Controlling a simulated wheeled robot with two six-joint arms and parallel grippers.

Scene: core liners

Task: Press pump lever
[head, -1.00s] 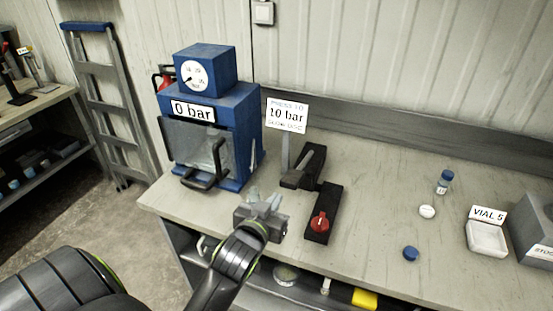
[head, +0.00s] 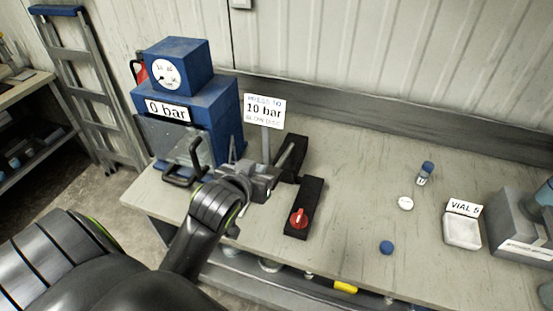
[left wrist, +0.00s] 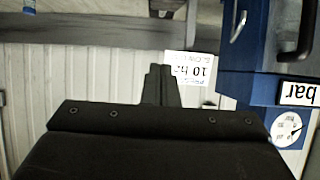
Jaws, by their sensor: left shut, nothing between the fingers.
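The pump (head: 292,153) is a black base with a grey lever (head: 287,157) slanting up from it, right of the blue press. My left gripper (head: 274,171) is shut and empty, close to the near left end of the lever. I cannot tell whether it touches. In the left wrist view its shut fingers (left wrist: 160,84) point up the picture. The blue press (head: 217,112) has a round gauge (head: 166,73) on top and a label reading 0 bar (head: 168,109). A sign (head: 264,110) behind the gripper reads press to 10 bar. My right gripper is not in view.
A black block with a red knob (head: 299,218) lies just right of my gripper. Further right are a small vial (head: 425,172), a white cap (head: 406,203), a blue cap (head: 387,247) and the VIAL 5 tray (head: 462,232). The bench between is clear.

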